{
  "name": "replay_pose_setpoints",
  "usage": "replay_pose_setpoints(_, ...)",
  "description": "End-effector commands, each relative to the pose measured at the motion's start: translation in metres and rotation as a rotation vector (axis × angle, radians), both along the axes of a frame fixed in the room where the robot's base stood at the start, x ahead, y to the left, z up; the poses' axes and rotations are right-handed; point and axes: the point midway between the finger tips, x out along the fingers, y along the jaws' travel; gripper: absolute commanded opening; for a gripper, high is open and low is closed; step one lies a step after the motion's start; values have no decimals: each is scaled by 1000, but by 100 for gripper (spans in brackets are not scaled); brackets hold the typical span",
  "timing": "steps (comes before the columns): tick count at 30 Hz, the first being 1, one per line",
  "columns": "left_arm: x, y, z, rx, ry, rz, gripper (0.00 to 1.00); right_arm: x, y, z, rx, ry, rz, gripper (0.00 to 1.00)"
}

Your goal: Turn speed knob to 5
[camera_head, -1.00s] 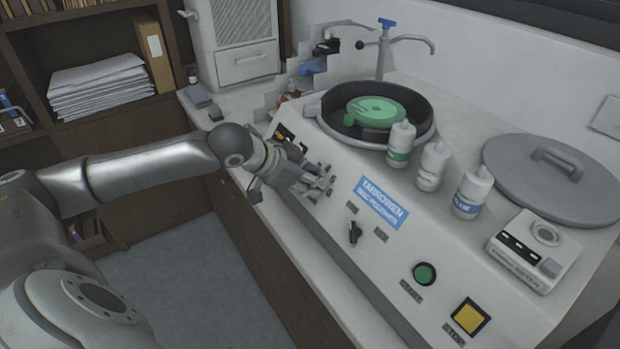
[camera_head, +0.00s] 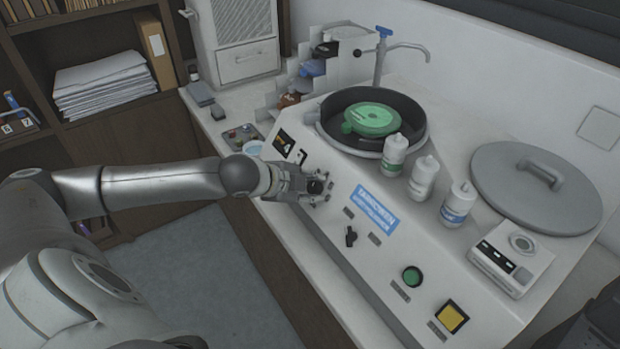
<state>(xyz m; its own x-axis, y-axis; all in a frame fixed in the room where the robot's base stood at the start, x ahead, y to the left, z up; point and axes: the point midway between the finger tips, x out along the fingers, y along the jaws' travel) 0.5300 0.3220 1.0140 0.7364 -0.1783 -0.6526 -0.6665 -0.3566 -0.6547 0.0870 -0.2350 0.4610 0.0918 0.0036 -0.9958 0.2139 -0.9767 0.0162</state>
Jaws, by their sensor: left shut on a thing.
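The speed knob (camera_head: 316,186) appears as a small dark round part on the sloped white front panel of the machine, left of the blue label. My left gripper (camera_head: 317,190) reaches in from the left and is shut on this knob. The fingers cover most of the knob, and its pointer and scale cannot be read. A small dark display with a yellowish digit (camera_head: 284,143), which looks like a 4, sits on the panel up and left of the gripper. My right gripper is not in view.
A black switch (camera_head: 350,237), a green button (camera_head: 412,276) and a yellow button (camera_head: 452,316) lie lower right on the panel. Three white bottles (camera_head: 424,178) stand above, beside the black bowl (camera_head: 415,101) with a green disc. A grey lid (camera_head: 540,190) lies at right.

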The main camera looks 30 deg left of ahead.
Motion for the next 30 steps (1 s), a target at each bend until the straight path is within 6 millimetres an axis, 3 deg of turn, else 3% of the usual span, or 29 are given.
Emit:
replay_pose_setpoints(12,-2,-1,0,293,-119,-233,5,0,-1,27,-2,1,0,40)
replay_pose_setpoints(30,-2,0,-3,578,-239,-458,5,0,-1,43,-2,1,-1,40)
